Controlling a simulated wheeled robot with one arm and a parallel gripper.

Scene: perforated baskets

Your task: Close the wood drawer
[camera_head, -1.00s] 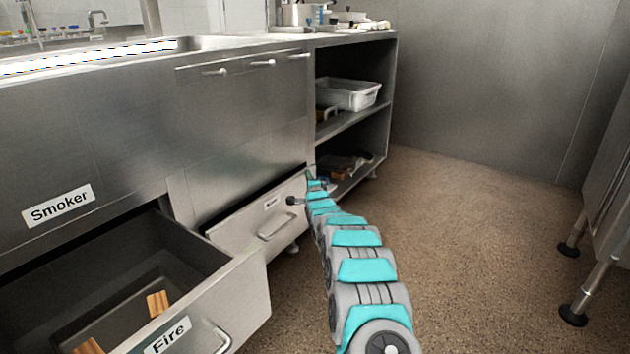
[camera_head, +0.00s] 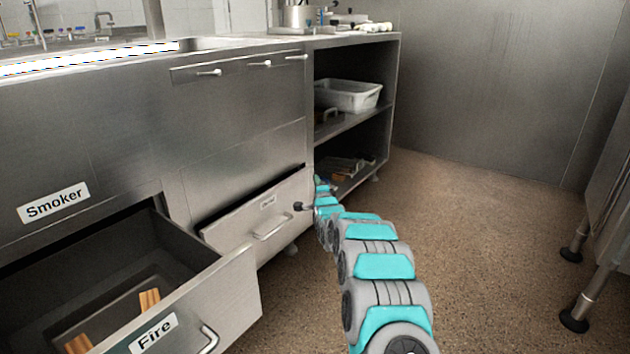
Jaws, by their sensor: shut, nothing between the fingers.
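A steel drawer (camera_head: 229,232) with a bar handle (camera_head: 272,227) and a small label (camera_head: 268,201), too small to read, stands partly open low in the counter. A nearer drawer (camera_head: 237,298), labelled "Fire", is open wider and holds wooden pieces (camera_head: 149,300). I cannot tell from the labels which is the wood drawer. My gripper (camera_head: 299,206) is shut and empty. It appears in front of the right part of the farther drawer's front, right of the label; contact cannot be told.
Open shelves (camera_head: 350,122) with a white bin (camera_head: 348,95) stand right of the drawers. A "Smoker" label (camera_head: 53,203) is on the counter above the Fire drawer. The brown floor (camera_head: 480,240) is clear up to metal table legs (camera_head: 577,305) at right.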

